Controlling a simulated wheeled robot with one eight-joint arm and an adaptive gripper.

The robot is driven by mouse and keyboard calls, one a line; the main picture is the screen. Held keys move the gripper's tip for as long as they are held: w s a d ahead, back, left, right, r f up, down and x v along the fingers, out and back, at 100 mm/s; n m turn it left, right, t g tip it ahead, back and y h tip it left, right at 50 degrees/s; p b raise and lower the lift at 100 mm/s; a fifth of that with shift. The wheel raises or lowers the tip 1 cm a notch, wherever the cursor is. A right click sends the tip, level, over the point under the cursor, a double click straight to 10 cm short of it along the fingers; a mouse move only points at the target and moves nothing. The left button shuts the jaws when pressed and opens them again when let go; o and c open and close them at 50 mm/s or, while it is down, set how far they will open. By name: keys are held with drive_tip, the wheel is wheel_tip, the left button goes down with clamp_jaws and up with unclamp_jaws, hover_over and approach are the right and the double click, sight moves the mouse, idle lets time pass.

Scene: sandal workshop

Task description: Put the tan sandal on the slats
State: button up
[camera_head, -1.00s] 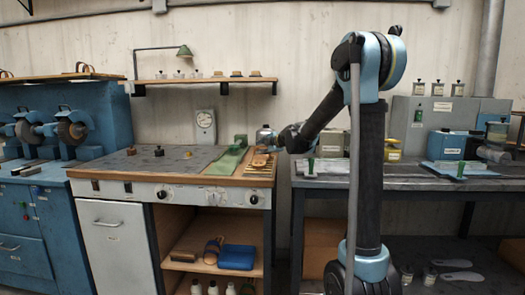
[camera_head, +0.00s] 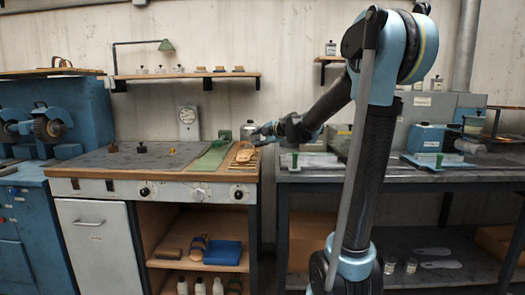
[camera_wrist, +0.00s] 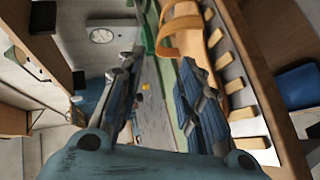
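The tan sandal (camera_head: 244,153) lies on the slats (camera_head: 242,167) at the right end of the left bench. In the wrist view, the sandal (camera_wrist: 182,30) shows its wide strap at the top, and the pale slats (camera_wrist: 255,112) run along its right side. My gripper (camera_head: 262,133) is beside the sandal's upper right in the head view. In the wrist view, its fingers (camera_wrist: 160,85) are spread with nothing between them. The right finger covers part of the sandal and slats; contact cannot be told.
A green strip (camera_head: 212,157) lies left of the sandal on the bench. Another sandal (camera_head: 199,245) and a blue block (camera_head: 223,252) are on the shelf below. A wall shelf (camera_head: 185,76) hangs above. The right bench (camera_head: 330,176) stands beyond a narrow gap.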

drive_tip(key=s+d+f+m+g+h, duration=0.2)
drive_tip(key=s+d+f+m, duration=0.5)
drive_tip(key=s, duration=0.7)
drive_tip(key=s+d+f+m+g+h, duration=0.3)
drive_tip(key=s+d+f+m, duration=0.4)
drive_tip(key=s, duration=0.8)
drive_tip(key=s+d+f+m+g+h, duration=0.3)
drive_tip(key=s+d+f+m, duration=0.4)
drive_tip(key=s+f, duration=0.5)
drive_tip(key=s+m+g, duration=0.1)
drive_tip(key=s+m, duration=0.1)
drive_tip(key=s, duration=0.1)
drive_tip(key=shift+d+f, duration=0.15)
drive_tip(key=shift+w, duration=0.1)
drive_tip(key=shift+w+f, duration=0.2)
drive_tip(key=shift+w, duration=0.25)
